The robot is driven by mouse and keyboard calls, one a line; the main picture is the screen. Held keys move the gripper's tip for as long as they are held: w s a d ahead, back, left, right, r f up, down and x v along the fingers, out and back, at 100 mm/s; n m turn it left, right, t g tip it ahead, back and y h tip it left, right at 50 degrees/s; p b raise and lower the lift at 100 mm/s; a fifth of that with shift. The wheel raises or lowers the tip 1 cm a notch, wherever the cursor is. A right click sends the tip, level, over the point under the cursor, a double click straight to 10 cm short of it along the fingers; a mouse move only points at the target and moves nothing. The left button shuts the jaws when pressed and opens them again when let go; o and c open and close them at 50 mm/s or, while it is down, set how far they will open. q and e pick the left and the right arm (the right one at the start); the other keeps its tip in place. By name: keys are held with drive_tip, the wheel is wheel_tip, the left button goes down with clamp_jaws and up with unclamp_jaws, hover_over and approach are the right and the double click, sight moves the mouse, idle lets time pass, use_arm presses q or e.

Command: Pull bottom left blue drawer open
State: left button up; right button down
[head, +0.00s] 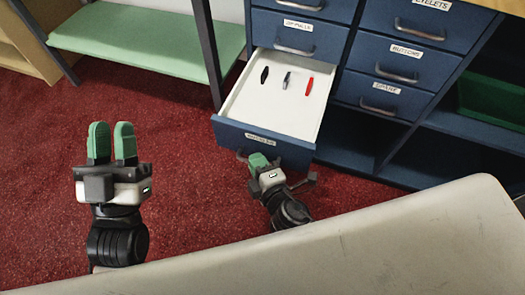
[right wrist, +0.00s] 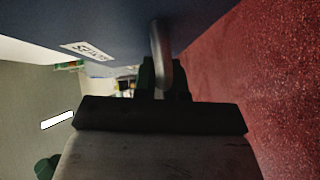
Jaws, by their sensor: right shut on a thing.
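The bottom left blue drawer (head: 262,144) stands well open in the head view, its white inside showing. Three small slim items lie in it: one black (head: 264,75), one grey (head: 287,80), one red (head: 309,86). My right gripper (head: 258,161) is at the drawer's front and shut on its handle, mostly hidden in the head view. The metal handle (right wrist: 161,60) shows between the fingers in the right wrist view. My left gripper (head: 112,142), with green fingertips, is empty over the carpet, a narrow gap between its fingers.
Other blue drawers, such as the one above (head: 298,38) and those at right (head: 385,95), are closed. A green-topped bench (head: 135,40) stands at back left. A pale surface (head: 400,240) crosses the front. Red carpet (head: 45,170) is clear at left.

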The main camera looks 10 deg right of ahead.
use_arm(q)
drive_tip(key=shift+s+r+t, duration=0.35)
drive_tip(key=shift+r+t, duration=0.05)
use_arm(e)
drive_tip(key=shift+s+a, duration=0.35)
drive_tip(key=shift+s, duration=0.2)
use_arm(q)
drive_tip(key=shift+h, duration=0.4)
use_arm(e)
drive_tip(key=c, duration=1.5)
unclamp_jaws()
use_arm(q)
drive_tip(key=shift+y, duration=0.3)
use_arm(e)
drive_tip(key=shift+o, duration=0.2)
